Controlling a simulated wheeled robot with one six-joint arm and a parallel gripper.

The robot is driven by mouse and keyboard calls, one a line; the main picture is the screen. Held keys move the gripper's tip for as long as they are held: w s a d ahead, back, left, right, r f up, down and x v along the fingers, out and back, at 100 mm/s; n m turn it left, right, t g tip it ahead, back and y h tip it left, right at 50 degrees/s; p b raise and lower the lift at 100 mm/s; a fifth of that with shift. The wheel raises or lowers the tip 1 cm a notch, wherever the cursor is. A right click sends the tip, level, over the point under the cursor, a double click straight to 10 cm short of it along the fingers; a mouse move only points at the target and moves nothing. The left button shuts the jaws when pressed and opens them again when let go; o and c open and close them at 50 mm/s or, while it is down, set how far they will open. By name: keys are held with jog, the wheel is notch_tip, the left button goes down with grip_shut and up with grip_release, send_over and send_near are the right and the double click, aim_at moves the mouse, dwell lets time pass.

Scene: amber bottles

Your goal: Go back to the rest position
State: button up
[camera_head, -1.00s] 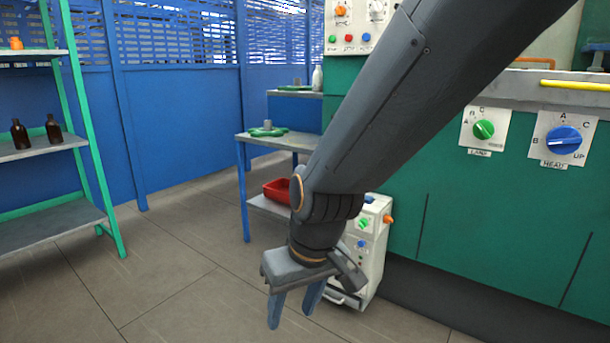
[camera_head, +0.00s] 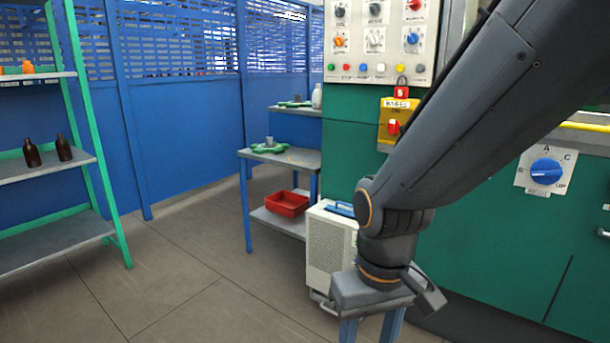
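My gripper (camera_head: 368,333) hangs pointing down at the lower right of the head view, in front of the green machine. Its two blue-grey fingers are spread apart, with nothing seen between them; the fingertips are cut off by the bottom edge. Two amber bottles, one on the left (camera_head: 32,153) and one on the right (camera_head: 64,148), stand upright on the middle shelf of the rack at the left, far from my gripper.
The rack (camera_head: 45,245) has green posts and grey shelves. A small blue-legged table (camera_head: 302,157) holds a green item on top and a red bin (camera_head: 287,204) below. A white wheeled unit (camera_head: 330,245) stands near my gripper. The floor (camera_head: 190,270) at left centre is clear.

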jog(key=s+d+r+m+p, duration=0.1)
jog(key=d+r+m+p, duration=0.2)
jog(key=d+r+p, duration=0.6)
notch_tip(320, 180, up, 2)
jog(key=p, duration=0.3)
jog(key=shift+s+d+r+p, duration=0.15)
jog(key=shift+s+d+p, duration=0.1)
jog(key=shift+s+p, duration=0.1)
